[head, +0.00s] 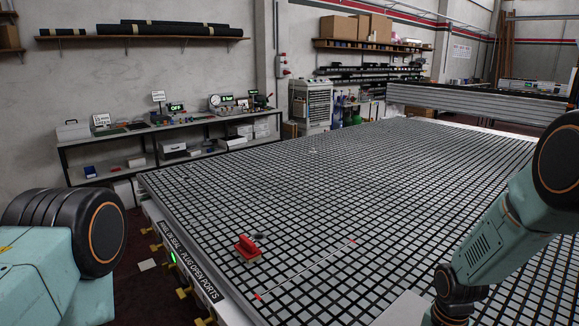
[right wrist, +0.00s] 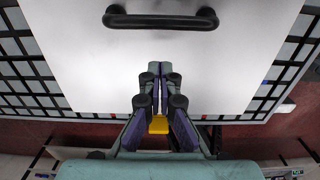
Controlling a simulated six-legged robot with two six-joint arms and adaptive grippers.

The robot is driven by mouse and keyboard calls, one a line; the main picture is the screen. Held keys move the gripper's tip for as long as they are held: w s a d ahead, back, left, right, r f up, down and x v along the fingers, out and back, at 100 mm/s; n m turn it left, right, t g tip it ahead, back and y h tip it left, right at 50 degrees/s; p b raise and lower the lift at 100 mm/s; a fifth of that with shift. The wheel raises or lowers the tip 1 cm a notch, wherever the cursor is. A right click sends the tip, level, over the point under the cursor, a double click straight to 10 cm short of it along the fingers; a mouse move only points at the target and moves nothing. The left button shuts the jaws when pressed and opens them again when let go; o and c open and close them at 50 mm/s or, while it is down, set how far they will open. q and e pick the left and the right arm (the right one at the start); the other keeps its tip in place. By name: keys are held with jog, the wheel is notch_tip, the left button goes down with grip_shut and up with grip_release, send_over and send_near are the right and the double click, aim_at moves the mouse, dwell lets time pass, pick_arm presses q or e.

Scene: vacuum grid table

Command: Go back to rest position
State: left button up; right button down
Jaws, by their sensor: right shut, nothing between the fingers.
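My right gripper (right wrist: 162,72) is shut and empty in the right wrist view. Its fingertips overlap a pale flat panel (right wrist: 225,75) in the picture. Whether they touch it, I cannot tell. A black bar handle (right wrist: 160,20) on the panel is beyond the fingertips, apart from them. In the head view my right arm comes in from the right and reaches down to the bottom edge, where the gripper is out of frame. My left arm shows at the lower left, but its gripper is not in view.
The black-and-grey grid table (head: 340,180) fills the middle. A red-handled block (head: 247,249) sits near its left front edge. A corner of the pale panel (head: 402,309) shows at the bottom. A grey beam (head: 470,103) spans the far right. A workbench (head: 150,133) stands behind.

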notch_tip(320, 180, up, 5)
jog(key=p, duration=0.3)
notch_tip(320, 180, down, 8)
jog(key=b, duration=0.6)
jog(key=shift+w+d+f, duration=0.2)
jog(key=shift+f, duration=0.05)
jog(key=shift+w+d+r+b, duration=0.1)
jog(key=shift+w+d+b, duration=0.45)
jog(key=shift+w+d, duration=0.4)
jog(key=shift+r, duration=0.1)
jog(key=shift+s+d, duration=0.15)
